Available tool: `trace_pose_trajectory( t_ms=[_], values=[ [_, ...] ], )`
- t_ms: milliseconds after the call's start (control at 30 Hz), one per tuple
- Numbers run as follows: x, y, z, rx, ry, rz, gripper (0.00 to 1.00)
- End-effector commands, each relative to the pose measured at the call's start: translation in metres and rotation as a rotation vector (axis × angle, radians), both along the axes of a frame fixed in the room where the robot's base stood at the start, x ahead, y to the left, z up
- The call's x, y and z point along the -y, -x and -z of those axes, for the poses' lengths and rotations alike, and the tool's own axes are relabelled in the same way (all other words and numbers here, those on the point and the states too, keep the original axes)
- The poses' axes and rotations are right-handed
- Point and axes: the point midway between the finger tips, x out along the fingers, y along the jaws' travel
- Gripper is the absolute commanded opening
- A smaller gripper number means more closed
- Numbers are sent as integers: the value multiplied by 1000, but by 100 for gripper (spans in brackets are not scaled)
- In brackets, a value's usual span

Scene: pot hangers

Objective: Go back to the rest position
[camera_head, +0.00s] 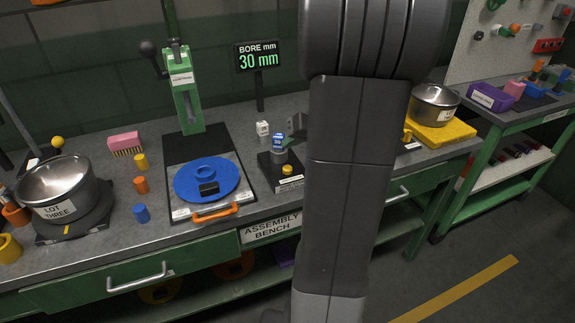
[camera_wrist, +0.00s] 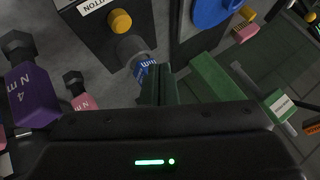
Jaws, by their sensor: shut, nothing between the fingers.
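My gripper (camera_wrist: 159,75) shows in the wrist view as two dark fingers shut together with nothing between them. Their tips are close to a small blue-labelled piece (camera_wrist: 147,69) on a grey cylinder; I cannot tell whether they touch it. In the head view that piece (camera_head: 278,141) stands upright on a dark gauge block (camera_head: 288,184) with a yellow button. A dark part of my gripper (camera_head: 297,127) shows just right of it, and my arm hides the rest. No marked rest position is visible.
A screen (camera_head: 259,56) reads 30 mm. A blue disc (camera_head: 207,180) lies on a plate left of the gauge. A steel pot (camera_head: 58,186) stands far left, another pot (camera_head: 433,102) on a yellow board (camera_head: 443,132) at right. A green press (camera_head: 186,92) rises behind.

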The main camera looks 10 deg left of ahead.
Motion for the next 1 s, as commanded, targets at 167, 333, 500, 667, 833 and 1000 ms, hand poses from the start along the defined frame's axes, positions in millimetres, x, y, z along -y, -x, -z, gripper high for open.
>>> trace_pose_trajectory(
  t_ms=[167,333,500,667,833,1000],
  values=[
    [0,0,1,0,0,0,0],
    [0,0,1,0,0,0,0],
    [0,0,2,0,0,0,0],
    [0,0,12,-1,0,0,0],
    [0,0,21,-3,0,0,0],
    [0,0,20,-3,0,1,0]
  ],
)
